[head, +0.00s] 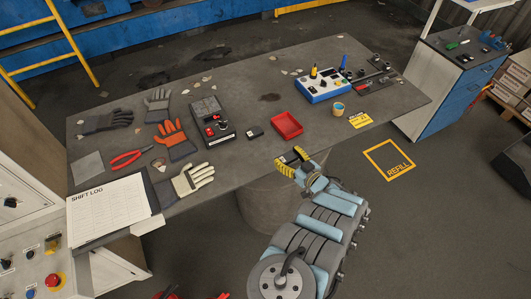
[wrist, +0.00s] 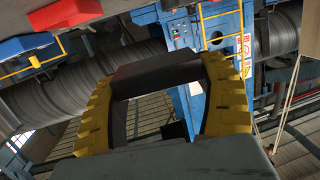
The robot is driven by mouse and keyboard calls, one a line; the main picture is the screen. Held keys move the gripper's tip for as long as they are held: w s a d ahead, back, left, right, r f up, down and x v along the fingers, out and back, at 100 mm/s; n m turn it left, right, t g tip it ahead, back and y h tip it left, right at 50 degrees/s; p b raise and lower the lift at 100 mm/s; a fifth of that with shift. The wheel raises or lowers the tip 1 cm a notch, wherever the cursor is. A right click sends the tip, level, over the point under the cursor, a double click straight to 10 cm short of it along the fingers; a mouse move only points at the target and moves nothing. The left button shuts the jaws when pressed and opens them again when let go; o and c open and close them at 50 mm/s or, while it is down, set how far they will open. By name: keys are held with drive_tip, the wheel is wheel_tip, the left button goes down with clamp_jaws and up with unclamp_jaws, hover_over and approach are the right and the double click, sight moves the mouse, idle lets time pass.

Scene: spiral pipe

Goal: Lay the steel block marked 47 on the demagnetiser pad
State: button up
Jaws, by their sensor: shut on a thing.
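My gripper (head: 291,160) is past the table's front edge, right of centre in the head view. Its yellow fingers are shut on a dark block (wrist: 155,73), which spans between the fingertips in the wrist view. No number can be read on it. A dark box with a grey pad on top (head: 206,106) and red knobs stands mid-table, left of my gripper; it looks like the demagnetiser. Nothing shows lying on its pad. Another small dark block (head: 255,132) with a pale mark lies between this box and the red tray; its mark is unreadable.
The red tray (head: 287,125) lies just beyond my gripper. A blue instrument box (head: 322,90), a small cup (head: 338,109) and a yellow label (head: 360,120) are to the right. Gloves, red pliers (head: 126,159) and the shift log (head: 107,211) fill the left side.

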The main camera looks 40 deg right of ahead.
drive_tip(key=w+a+r, duration=0.1)
drive_tip(key=a+r, duration=0.1)
drive_tip(key=a, duration=0.3)
drive_tip(key=shift+w+r+b, duration=0.2)
drive_tip(key=shift+r+b, duration=0.15)
drive_tip(key=shift+b, duration=0.05)
